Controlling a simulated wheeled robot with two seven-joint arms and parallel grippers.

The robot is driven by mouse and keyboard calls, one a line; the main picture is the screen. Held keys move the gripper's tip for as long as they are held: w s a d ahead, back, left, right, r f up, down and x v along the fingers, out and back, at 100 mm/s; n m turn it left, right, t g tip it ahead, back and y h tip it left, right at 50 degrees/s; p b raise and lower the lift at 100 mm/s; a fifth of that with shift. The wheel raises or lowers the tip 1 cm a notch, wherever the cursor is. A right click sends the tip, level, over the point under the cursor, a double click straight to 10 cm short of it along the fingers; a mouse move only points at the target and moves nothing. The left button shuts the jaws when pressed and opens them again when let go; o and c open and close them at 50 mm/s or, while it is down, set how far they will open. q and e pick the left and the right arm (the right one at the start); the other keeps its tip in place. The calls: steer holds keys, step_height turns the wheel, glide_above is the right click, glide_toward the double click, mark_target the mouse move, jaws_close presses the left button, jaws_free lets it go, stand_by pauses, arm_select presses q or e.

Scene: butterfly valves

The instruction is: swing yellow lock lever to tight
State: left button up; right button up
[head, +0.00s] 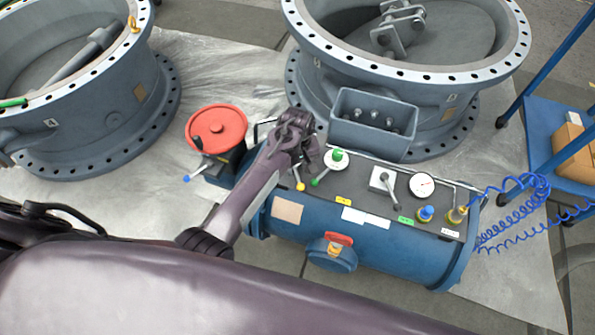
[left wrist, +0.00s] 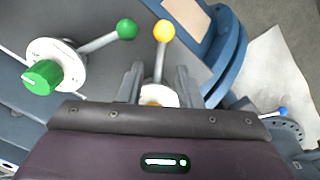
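The yellow lock lever (left wrist: 163,31) has a round yellow knob on a grey rod that rises from a white base in the left wrist view. In the head view only its yellow knob (head: 300,186) shows clearly, just below my left gripper (head: 300,155). In the left wrist view my left gripper (left wrist: 158,80) is open, with one finger on each side of the lever's rod near its base. Small gaps show between rod and fingers. The knob stands beyond the fingertips. The lever's base is partly hidden by the gripper body. My right gripper is not in view.
A green-knobbed lever (left wrist: 127,28) stands close beside the yellow one, near a green dial (left wrist: 42,77). The blue tank (head: 375,245) carries a gauge (head: 422,186) and fittings. A red handwheel (head: 216,128) is left of the gripper. Large valve bodies (head: 440,90) stand behind.

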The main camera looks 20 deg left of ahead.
mark_target(296, 173)
arm_select(q)
steer(key=shift+f, duration=1.4)
jaws_close()
